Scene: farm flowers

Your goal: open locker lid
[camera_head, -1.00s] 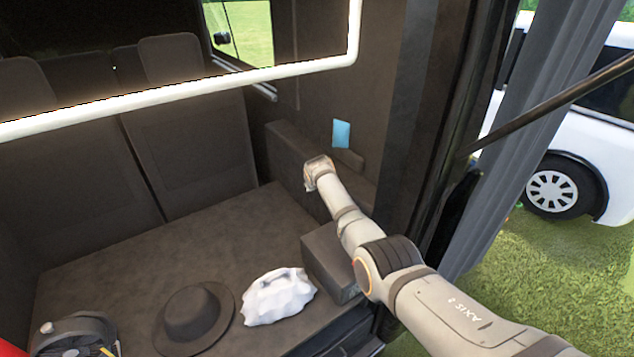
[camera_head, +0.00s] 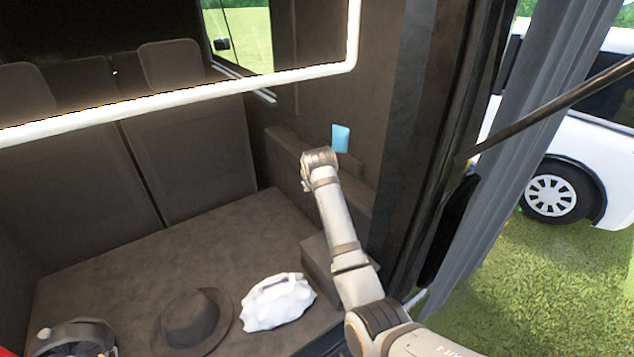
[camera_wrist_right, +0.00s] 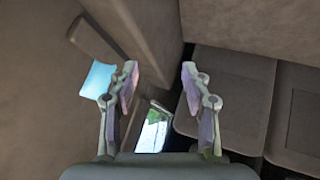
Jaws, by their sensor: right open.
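A dark brown box-like compartment (camera_head: 285,150) runs along the right inner wall of the vehicle. It looks like the locker, but I cannot make out its lid edge clearly. A light blue tag (camera_head: 341,138) is on the wall beside it and also shows in the right wrist view (camera_wrist_right: 97,80). My right gripper (camera_head: 318,160) is in front of this compartment, just left of the tag, with its fingers mostly hidden in the head view. In the right wrist view my right gripper (camera_wrist_right: 160,76) is open, with nothing between its fingers. My left gripper is not in view.
A dark hat (camera_head: 194,320) and a white bag-like item (camera_head: 277,302) lie on the brown platform (camera_head: 130,265). A smaller dark box (camera_head: 322,262) stands beside my right arm. Seats (camera_head: 195,145) are behind. A white glowing bar (camera_head: 200,88) crosses above.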

